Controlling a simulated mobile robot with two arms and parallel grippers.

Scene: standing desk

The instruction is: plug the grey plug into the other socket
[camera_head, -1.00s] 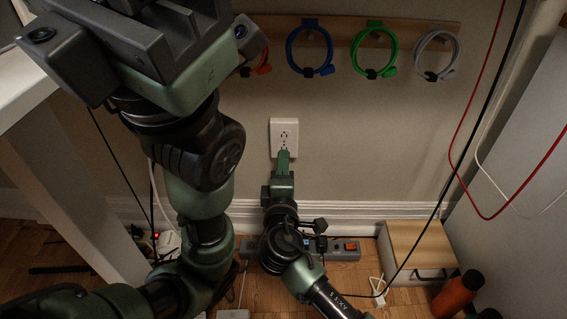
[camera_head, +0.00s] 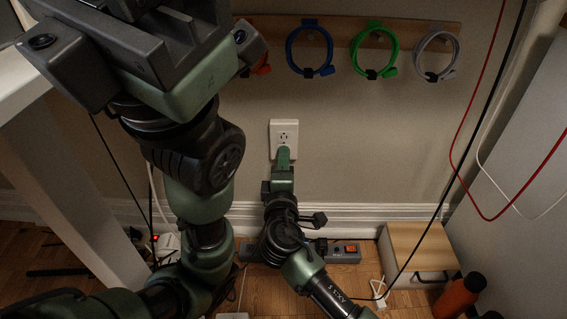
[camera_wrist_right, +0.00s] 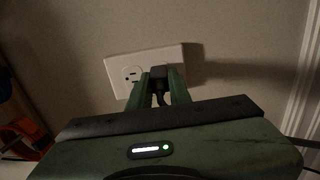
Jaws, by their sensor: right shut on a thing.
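A white wall outlet plate (camera_head: 284,131) shows one open socket in the head view; my right gripper (camera_head: 283,155) covers its lower part. In the right wrist view, the plate (camera_wrist_right: 117,66) has an open socket (camera_wrist_right: 131,75) on the left. My right gripper (camera_wrist_right: 160,84) is shut on the plug (camera_wrist_right: 158,73), which looks dark here and is at the plate's other socket. Its cord (camera_wrist_right: 167,98) hangs between the fingers. I cannot tell how deep the plug sits. My left arm's end fills the upper left of the head view; its fingertips do not show clearly.
A power strip (camera_head: 345,252) lies on the floor behind my right arm, beside a wooden-topped box (camera_head: 420,245). An orange bottle (camera_head: 457,296) stands at lower right. Coiled cables, including a blue one (camera_head: 290,50), hang above the outlet. A black cord (camera_head: 455,180) crosses the right side.

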